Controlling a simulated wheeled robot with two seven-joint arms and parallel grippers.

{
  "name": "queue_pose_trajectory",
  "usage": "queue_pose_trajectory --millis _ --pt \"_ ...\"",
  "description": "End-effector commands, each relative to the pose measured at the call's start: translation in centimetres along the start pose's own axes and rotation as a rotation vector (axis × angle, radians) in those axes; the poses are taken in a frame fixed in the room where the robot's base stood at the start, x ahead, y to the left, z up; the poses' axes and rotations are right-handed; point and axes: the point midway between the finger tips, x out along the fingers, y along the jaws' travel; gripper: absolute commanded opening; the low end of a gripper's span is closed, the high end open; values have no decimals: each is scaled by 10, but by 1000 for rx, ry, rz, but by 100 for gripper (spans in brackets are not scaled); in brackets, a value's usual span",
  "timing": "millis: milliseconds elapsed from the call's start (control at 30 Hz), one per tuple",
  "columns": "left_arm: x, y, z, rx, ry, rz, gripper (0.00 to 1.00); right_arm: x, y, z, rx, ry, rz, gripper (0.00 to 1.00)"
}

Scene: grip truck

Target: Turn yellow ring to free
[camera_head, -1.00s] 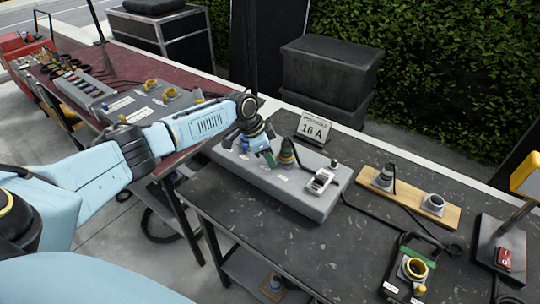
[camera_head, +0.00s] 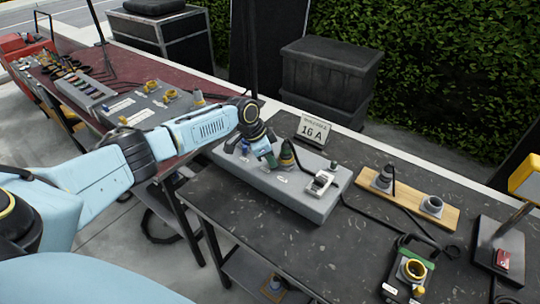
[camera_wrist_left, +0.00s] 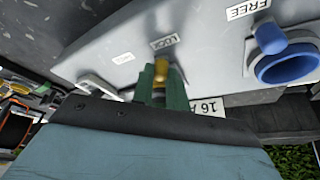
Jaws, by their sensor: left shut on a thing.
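My left gripper (camera_head: 268,158) reaches down to the grey panel box (camera_head: 302,196) on the dark table. In the left wrist view, its green fingers (camera_wrist_left: 163,88) are shut on a small yellow part (camera_wrist_left: 161,70), which I take to be part of the yellow ring; the fingers hide most of it. A label reading FREE (camera_wrist_left: 248,9) is on the panel to the right, and another small label (camera_wrist_left: 164,41) lies just beyond the fingertips. A dark cone-shaped plug with a yellow band (camera_head: 287,156) stands right beside the gripper in the head view. My right gripper is not in view.
A blue socket (camera_wrist_left: 287,62) sits close to the right of the fingers. A wooden board with sockets (camera_head: 408,196) stands to the right.

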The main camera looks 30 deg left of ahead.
Motion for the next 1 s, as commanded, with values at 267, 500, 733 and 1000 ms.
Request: queue_pose_trajectory --millis 267,500,733,1000 --pt "-4 11 -5 -154 -2 -60 0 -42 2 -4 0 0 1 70" --pt "-2 22 -12 -353 -1 -142 0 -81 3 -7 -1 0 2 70" --pt "3 29 -19 -535 1 -218 0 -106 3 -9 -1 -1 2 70" --pt "8 34 -25 -692 1 -286 0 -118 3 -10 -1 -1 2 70"
